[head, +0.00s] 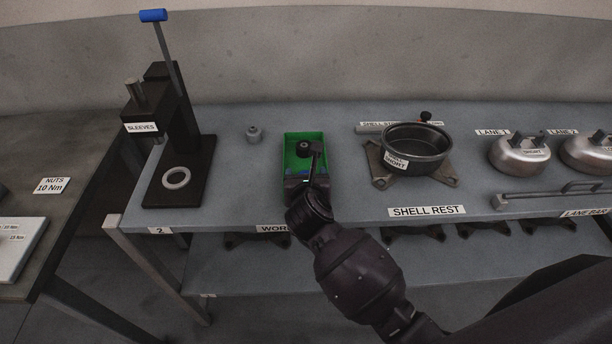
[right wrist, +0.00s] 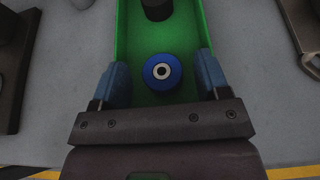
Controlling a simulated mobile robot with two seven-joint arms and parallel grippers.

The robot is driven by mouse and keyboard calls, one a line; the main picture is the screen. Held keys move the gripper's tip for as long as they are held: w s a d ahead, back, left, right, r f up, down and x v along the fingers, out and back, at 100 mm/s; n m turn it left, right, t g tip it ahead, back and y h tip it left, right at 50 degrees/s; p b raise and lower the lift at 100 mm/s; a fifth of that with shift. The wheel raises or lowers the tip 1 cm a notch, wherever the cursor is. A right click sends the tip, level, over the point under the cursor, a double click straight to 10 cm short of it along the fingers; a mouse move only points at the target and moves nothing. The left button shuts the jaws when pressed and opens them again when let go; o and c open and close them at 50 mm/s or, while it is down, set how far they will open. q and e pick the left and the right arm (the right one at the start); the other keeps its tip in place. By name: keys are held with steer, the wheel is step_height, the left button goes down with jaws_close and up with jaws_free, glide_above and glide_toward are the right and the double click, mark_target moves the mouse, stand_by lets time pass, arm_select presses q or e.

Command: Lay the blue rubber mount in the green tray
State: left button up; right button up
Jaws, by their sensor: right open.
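The green tray (head: 290,141) sits on the grey bench, and its floor and walls show in the right wrist view (right wrist: 128,28). The blue rubber mount (right wrist: 162,72), a round blue piece with a pale ring and dark centre, appears upright on the tray floor. My right gripper (right wrist: 163,78) is open, with one blue fingertip on each side of the mount and a gap to both. In the head view my right gripper (head: 303,180) reaches down into the near part of the tray and mostly hides the mount. My left gripper is not in view.
A dark cylindrical piece (right wrist: 157,9) stands in the far part of the tray. A grey fitting (head: 254,134) and a black lever press (head: 178,130) stand to the left. A dark round shell (head: 416,148) sits on a rest to the right. Bench between them is clear.

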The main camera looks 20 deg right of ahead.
steer(key=v, duration=1.2)
steer(key=s+d+r+n+t+h, duration=0.15)
steer(key=d+n+t, duration=0.5)
steer(key=n, duration=0.65)
steer(key=s+d+f+n+g+y, duration=0.2)
steer(key=s+d+f+n+g, duration=0.2)
steer(key=f+n, duration=0.5)
steer(key=s+d+f+n+g+y, duration=0.3)
steer(key=s+f+n, duration=0.5)
steer(key=n, duration=1)
step_height(320, 180, down, 2)
steer(key=shift+s+d+f+g, duration=0.1)
steer(key=shift+s+d+g, duration=0.3)
steer(key=shift+d+g, duration=0.05)
